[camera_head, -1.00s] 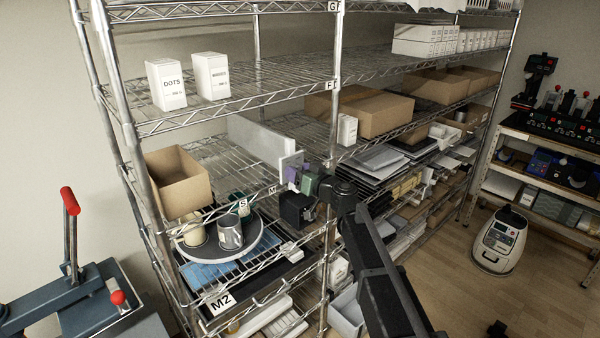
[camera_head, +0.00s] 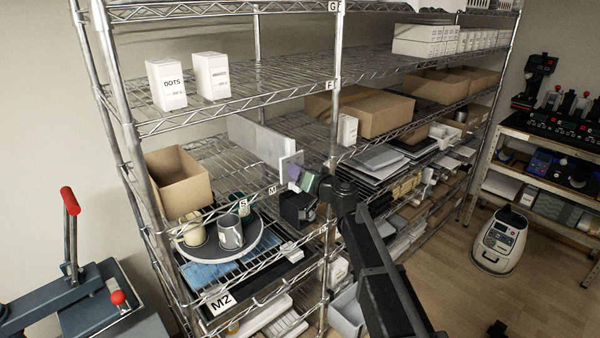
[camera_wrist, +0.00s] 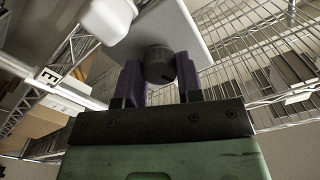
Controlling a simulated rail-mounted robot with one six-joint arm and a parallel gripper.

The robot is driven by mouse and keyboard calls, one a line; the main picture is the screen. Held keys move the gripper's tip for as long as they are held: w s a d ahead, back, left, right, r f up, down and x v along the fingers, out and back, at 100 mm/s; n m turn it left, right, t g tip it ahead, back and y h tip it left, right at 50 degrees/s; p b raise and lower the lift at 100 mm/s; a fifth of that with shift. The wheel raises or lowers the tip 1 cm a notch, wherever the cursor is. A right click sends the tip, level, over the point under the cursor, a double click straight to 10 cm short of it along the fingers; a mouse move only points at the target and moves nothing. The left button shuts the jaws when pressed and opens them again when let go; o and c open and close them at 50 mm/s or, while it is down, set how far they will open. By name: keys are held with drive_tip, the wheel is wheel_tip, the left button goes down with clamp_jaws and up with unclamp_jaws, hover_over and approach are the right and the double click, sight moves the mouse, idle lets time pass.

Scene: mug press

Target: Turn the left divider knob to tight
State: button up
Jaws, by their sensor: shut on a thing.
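The grey divider panel (camera_head: 256,138) stands on the middle shelf, with a white plate (camera_head: 291,163) at its front end. In the wrist view the white plate (camera_wrist: 185,25) carries a dark round knob (camera_wrist: 158,66). My gripper (camera_wrist: 160,72) has its purple fingers on either side of the knob and is shut on it. In the head view my gripper (camera_head: 294,174) is at the plate, and the knob is hidden there. I cannot read any tight marking.
An open cardboard box (camera_head: 180,180) and a round tray (camera_head: 263,238) with mugs stand left of my gripper. A shelf post (camera_head: 334,120) rises close to my arm. A larger cardboard box (camera_head: 372,112) is on the right. Wire shelving lies around the plate.

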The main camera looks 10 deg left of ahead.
drive_tip(key=m, duration=0.5)
drive_tip(key=shift+m, duration=0.3)
drive_tip(key=m, duration=0.5)
drive_tip(key=shift+m, duration=0.3)
drive_tip(key=o, duration=0.9)
drive_tip(key=v, duration=1.1)
drive_tip(key=shift+w, duration=0.1)
